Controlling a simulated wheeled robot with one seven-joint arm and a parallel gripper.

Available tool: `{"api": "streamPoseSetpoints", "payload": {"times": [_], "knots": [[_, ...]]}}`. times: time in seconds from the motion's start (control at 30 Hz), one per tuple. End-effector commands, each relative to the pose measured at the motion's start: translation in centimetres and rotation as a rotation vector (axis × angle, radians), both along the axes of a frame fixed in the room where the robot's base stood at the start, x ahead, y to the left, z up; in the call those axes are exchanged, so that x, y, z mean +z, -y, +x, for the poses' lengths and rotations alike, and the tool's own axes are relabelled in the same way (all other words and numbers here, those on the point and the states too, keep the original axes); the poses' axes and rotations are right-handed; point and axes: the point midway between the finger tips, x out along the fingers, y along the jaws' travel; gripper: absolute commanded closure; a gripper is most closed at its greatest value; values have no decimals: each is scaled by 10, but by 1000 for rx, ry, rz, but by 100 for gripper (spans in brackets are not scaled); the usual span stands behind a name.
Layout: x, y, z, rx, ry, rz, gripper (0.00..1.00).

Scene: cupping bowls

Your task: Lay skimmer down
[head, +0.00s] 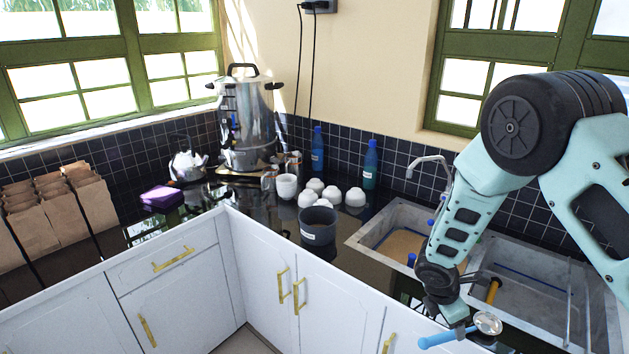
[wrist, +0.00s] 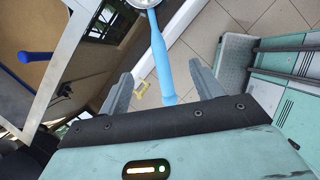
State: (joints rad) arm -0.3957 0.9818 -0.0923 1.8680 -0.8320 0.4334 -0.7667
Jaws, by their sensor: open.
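The skimmer has a round pale metal head (head: 487,323) and a light-blue handle (head: 440,340). It is at the lower right of the head view, near the counter's front edge by the sinks. My gripper (head: 459,325) is right at it, pointing down. In the wrist view my gripper (wrist: 161,70) is open, with the skimmer's handle (wrist: 158,55) running between its fingers and a visible gap on each side. The skimmer's head is cut off at the top of that view. I cannot tell whether the skimmer touches the counter.
A double sink (head: 397,218) lies behind my gripper, with a tap (head: 432,160). A dark grey bin (head: 318,226), several white bowls (head: 355,197) and a large urn (head: 247,120) stand left. Clear dark counter lies between bin and sink.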

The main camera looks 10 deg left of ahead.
Motion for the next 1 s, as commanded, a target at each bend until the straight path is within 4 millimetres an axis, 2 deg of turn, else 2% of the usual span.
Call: {"api": "streamPoseSetpoints", "payload": {"times": [0.27, 0.9, 1.0], "knots": [[7, -2, 0, 0, 1, 0, 35], [62, -24, -8, 0, 0, 0, 35], [66, -25, -8, 0, 0, 0, 35]]}}
